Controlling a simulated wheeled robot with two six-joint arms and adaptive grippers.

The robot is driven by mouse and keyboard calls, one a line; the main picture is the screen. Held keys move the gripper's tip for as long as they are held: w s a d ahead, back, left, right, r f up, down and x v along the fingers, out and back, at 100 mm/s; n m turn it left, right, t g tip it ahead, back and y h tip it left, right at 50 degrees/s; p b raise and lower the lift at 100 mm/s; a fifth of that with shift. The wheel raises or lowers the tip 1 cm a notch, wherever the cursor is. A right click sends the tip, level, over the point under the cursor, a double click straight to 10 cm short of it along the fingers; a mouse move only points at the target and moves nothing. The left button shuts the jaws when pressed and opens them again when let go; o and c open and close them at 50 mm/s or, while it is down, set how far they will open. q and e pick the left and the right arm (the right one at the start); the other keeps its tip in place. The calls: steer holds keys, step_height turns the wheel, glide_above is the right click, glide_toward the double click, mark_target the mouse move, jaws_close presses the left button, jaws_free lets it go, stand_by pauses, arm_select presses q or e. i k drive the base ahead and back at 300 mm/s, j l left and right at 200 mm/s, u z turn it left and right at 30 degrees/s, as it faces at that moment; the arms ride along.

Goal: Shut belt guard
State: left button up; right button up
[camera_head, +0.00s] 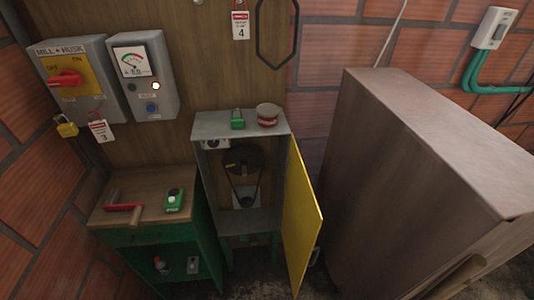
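The belt guard is a yellow door panel (301,220) on the right side of a grey metal housing (201,130). It stands open, swung out toward me, with a small handle (315,256) near its lower outer edge. Inside the housing a dark pulley (243,160) and a belt running down from it are exposed. Neither of my grippers shows in the head view.
On the housing top are a small green device (237,119) and a red-white round container (267,114). A green-sided bench (130,234) stands left, a large brown wooden box (400,160) right. A control box (75,80) with a red switch hangs on the wall.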

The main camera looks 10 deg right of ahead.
mark_target(302, 219)
steer(key=k+l+u, duration=0.1)
steer(key=k+l, duration=0.2)
steer(key=l, duration=0.25)
steer(key=k+l+u, duration=0.1)
steer(key=k+l, duration=0.2)
steer(key=l, duration=0.25)
steer(key=k+l+u, duration=0.15)
steer(key=k+l, duration=0.2)
steer(key=l, duration=0.15)
steer(key=i+z, duration=0.1)
steer(key=z, duration=0.35)
